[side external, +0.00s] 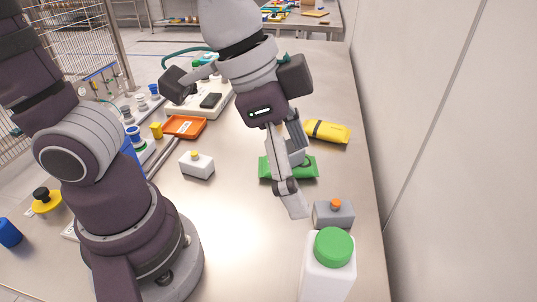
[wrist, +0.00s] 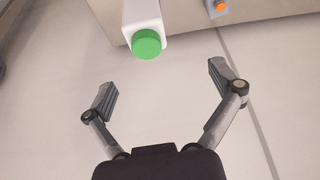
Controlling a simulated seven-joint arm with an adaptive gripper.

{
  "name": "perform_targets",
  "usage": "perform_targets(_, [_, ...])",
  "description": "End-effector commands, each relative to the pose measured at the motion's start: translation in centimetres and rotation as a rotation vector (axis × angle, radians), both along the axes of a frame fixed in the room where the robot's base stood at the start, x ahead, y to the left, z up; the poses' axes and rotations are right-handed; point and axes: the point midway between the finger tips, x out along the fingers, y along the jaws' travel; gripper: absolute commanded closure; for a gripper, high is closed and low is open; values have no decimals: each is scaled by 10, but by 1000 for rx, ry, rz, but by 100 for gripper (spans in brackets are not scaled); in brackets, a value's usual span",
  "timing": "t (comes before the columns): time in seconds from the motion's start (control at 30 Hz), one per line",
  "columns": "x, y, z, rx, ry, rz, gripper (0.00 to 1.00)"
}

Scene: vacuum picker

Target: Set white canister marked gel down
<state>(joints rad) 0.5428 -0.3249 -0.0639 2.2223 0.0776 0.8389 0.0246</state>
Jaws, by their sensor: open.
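The white canister (side external: 328,281) has a green screw cap (side external: 333,247) and stands upright at the right front of the table. Its base is cut off by the picture edge, and I can read no marking on it. In the wrist view the canister (wrist: 140,14) shows at the top, cap towards me, by the table edge. My gripper (side external: 297,186) is open and empty, above the table and behind the canister in the side view. In the wrist view the fingers (wrist: 162,86) are spread wide, with the cap beyond their tips and nothing between them.
A grey box with an orange button (side external: 335,213) sits right behind the canister. A green packet (side external: 302,168) lies under my gripper, and a yellow packet (side external: 328,132) lies further back. A white box (side external: 197,166) and an orange tray (side external: 185,127) are left. A wall (side external: 440,130) bounds the right.

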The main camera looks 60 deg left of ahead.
Motion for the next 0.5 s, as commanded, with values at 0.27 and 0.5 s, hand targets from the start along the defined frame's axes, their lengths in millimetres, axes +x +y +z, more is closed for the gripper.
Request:
perform_targets(0.27, [-4,124,4,-32,-75,628,9])
perform_targets(0.5, [-10,136,2,-35,-81,703,9])
